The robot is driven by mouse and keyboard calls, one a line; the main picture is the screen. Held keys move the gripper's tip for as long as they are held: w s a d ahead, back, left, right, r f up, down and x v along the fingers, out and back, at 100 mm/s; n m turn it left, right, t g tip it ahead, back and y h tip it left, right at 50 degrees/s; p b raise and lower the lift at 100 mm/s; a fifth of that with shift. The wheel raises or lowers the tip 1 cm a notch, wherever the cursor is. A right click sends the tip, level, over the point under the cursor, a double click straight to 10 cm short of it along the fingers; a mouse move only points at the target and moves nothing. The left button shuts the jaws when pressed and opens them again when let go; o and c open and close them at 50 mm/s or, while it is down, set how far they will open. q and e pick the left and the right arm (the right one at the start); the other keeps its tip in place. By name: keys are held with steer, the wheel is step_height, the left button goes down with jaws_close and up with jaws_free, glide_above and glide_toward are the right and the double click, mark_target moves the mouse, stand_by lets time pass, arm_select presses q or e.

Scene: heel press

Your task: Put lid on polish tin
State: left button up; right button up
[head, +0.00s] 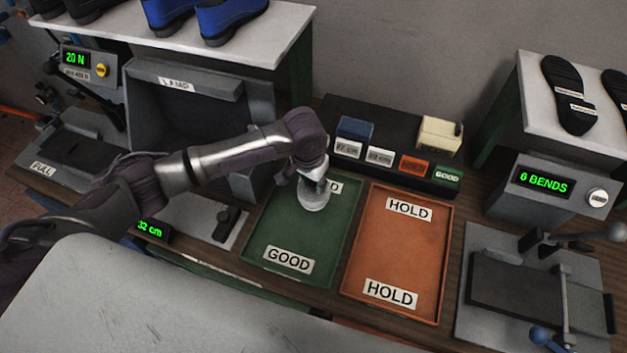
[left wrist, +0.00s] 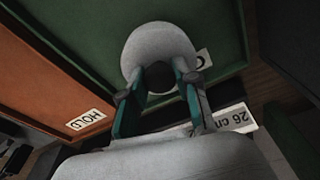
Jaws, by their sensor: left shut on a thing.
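My left gripper (head: 313,185) is above the upper part of the green tray and points down. It is shut on a round, pale grey, lid-like piece (head: 312,201). In the left wrist view the two teal fingers (left wrist: 158,88) close around a dark knob at its middle, and the pale disc (left wrist: 158,45) spreads beyond them. I take this disc for the lid. I cannot make out a polish tin apart from it, and what lies under the disc is hidden. I cannot tell whether it touches the tray. My right gripper is in neither view.
The green GOOD tray (head: 265,226) and orange HOLD tray (head: 398,245) lie side by side. Small labelled blocks (head: 379,157) stand on a dark rack behind them. A bending device (head: 530,290) is at the right. Machines and shoes are at the left. The orange tray is empty.

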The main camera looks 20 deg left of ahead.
mark_target(313, 183)
arm_select(q)
steer(key=shift+s+f, duration=0.15)
stand_by(0.8)
steer(key=o, duration=1.1)
steer(key=o, duration=0.5)
step_height(313, 183, up, 5)
steer(key=p, duration=0.5)
steer(key=shift+r, duration=1.1)
